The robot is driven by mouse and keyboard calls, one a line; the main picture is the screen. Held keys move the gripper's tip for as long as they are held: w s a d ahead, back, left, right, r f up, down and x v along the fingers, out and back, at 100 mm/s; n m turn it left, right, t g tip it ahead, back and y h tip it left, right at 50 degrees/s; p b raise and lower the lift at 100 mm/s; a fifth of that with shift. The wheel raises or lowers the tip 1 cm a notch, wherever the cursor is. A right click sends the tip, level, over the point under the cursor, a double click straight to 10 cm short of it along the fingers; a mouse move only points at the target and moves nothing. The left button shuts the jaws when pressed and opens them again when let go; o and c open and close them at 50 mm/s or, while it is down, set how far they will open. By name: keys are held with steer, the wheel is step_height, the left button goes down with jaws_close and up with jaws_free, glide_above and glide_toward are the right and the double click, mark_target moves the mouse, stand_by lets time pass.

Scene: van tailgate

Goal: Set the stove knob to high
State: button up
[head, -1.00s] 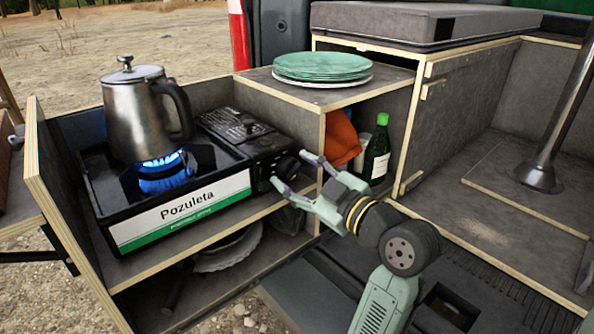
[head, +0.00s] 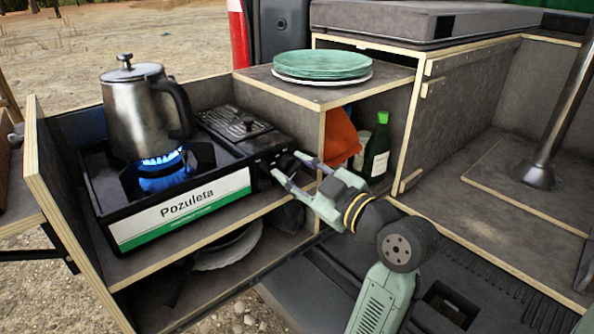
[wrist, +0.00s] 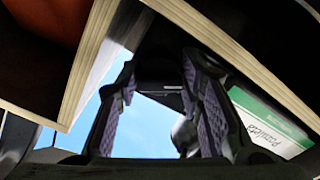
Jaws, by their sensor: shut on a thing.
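The camping stove (head: 170,212), black with a white-and-green "Pozuleta" panel, sits on the plywood shelf at the left. Its dark round knob (head: 286,163) is on the right end and is partly covered by my fingers. My gripper (head: 286,165) is shut on the knob, one finger on each side. In the wrist view, my gripper's purple-padded fingers (wrist: 160,95) stand on both sides of the dark knob (wrist: 160,86). The knob's setting mark cannot be read. A blue flame (head: 163,172) burns under the steel kettle (head: 137,112) on the burner.
A plywood cabinet (head: 313,98) with stacked plates (head: 321,66) on top stands right beside my fingers. An orange cloth (head: 341,138) and a green bottle (head: 377,152) are inside it. The shelf edge (head: 190,247) runs below the stove.

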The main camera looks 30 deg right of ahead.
steer(key=m+p, duration=0.2)
steer(key=m, duration=0.1)
steer(key=shift+r+m, duration=0.15)
steer(key=shift+m, duration=0.25)
steer(key=shift+c, duration=0.3)
steer(key=shift+m, duration=0.7)
steer(key=shift+f, duration=0.2)
steer(key=o, duration=1.1)
steer(key=s+d, duration=0.1)
steer(key=s, duration=1.1)
steer(key=shift+d, duration=0.3)
